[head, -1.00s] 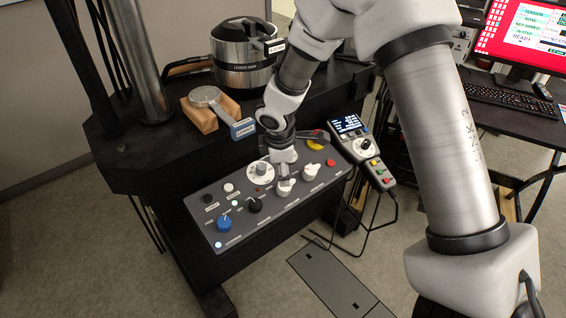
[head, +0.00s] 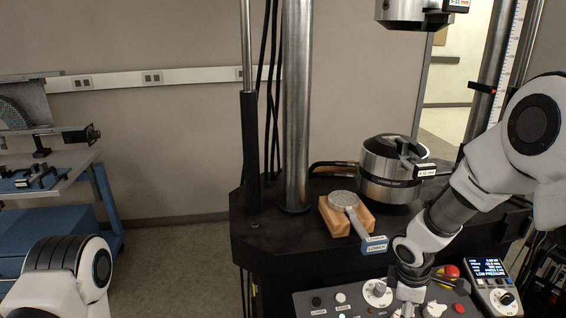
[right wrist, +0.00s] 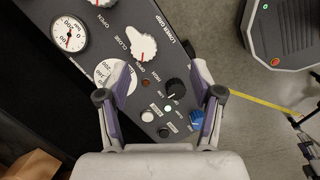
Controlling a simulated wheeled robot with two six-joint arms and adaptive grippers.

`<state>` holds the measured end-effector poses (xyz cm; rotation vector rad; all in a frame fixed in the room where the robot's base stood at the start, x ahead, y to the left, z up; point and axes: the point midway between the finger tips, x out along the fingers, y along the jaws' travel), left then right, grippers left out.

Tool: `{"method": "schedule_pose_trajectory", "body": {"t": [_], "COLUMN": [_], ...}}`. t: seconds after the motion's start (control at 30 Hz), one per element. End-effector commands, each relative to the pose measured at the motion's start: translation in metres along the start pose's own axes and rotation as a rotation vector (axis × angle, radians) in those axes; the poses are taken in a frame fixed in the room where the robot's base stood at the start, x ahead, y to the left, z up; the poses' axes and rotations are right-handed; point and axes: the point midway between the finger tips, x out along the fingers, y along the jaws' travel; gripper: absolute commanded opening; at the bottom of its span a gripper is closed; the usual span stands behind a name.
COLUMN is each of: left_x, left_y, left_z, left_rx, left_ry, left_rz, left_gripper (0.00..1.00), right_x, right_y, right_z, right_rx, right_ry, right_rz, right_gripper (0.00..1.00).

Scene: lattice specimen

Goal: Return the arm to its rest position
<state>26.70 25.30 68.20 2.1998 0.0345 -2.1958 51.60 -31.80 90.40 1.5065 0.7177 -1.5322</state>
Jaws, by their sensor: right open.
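My right gripper (head: 408,306) hangs over the grey control panel (head: 325,302) at the bottom of the head view. Its tips are partly cut off there. In the right wrist view the gripper (right wrist: 162,76) has its two fingers spread apart with nothing held between them. The panel also shows there (right wrist: 185,60), with a white knob (right wrist: 142,46), a black knob (right wrist: 178,88) and a blue knob (right wrist: 196,120) in view. Only a white joint of my left arm shows at the lower left of the head view; its gripper is out of frame.
A metal cylindrical grip (head: 390,165) and a wooden block (head: 334,217) with a labelled metal tool (head: 344,199) rest on the black machine base (head: 275,243). A steel column (head: 297,110) rises behind. A handheld controller (head: 497,290) stands right of the panel.

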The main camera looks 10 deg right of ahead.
Motion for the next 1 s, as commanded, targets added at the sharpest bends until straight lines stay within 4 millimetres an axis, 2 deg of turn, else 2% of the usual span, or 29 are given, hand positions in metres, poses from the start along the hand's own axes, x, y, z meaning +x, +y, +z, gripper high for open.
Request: {"method": "schedule_pose_trajectory", "body": {"t": [0.03, 0.07, 0.17, 0.2, 0.27, 0.3, 0.37, 0.4, 0.5, 0.57, 0.73, 0.83, 1.0], "left_x": [0.001, 0.001, 0.000, 0.000, 0.000, 0.000, 0.000, 0.000, 0.000, 0.000, 0.000, 0.000, 0.000], "left_y": [0.000, 0.000, 0.000, 0.000, 0.000, 0.000, 0.000, 0.000, 0.000, 0.000, 0.000, 0.000, 0.000], "left_z": [0.000, 0.000, 0.000, 0.000, 0.000, 0.000, 0.000, 0.000, 0.000, 0.000, 0.000, 0.000, 0.000], "left_rx": [0.000, 0.000, 0.000, 0.000, 0.000, 0.000, 0.000, 0.000, 0.000, 0.000, 0.000, 0.000, 0.000], "left_ry": [0.000, 0.000, 0.000, 0.000, 0.000, 0.000, 0.000, 0.000, 0.000, 0.000, 0.000, 0.000, 0.000], "left_rz": [0.000, 0.000, 0.000, 0.000, 0.000, 0.000, 0.000, 0.000, 0.000, 0.000, 0.000, 0.000, 0.000], "left_gripper": [0.62, 0.62, 0.62, 0.62, 0.62, 0.62, 0.62, 0.62, 0.62, 0.62, 0.62, 0.62, 0.62], "right_x": [0.028, 0.043, 0.095, 0.113, 0.135, 0.146, 0.160, 0.168, 0.179, 0.181, 0.183, 0.186, 0.186], "right_y": [-0.020, -0.035, -0.104, -0.135, -0.179, -0.207, -0.248, -0.275, -0.323, -0.329, -0.297, -0.282, -0.282], "right_z": [0.004, 0.008, 0.024, 0.028, 0.033, 0.036, 0.041, 0.045, 0.053, 0.055, 0.049, 0.043, 0.042], "right_rx": [-0.017, -0.028, -0.030, -0.007, 0.052, 0.106, 0.206, 0.294, 0.561, 0.711, 1.018, 1.090, 1.100], "right_ry": [-0.036, -0.060, -0.128, -0.138, -0.144, -0.147, -0.151, -0.156, -0.163, -0.148, -0.036, 0.016, 0.016], "right_rz": [-0.059, -0.099, -0.263, -0.323, -0.398, -0.439, -0.488, -0.510, -0.496, -0.442, -0.253, -0.207, -0.208], "right_gripper": [0.66, 0.66, 0.66, 0.66, 0.66, 0.66, 0.66, 0.66, 0.66, 0.66, 0.66, 0.66, 0.66]}}
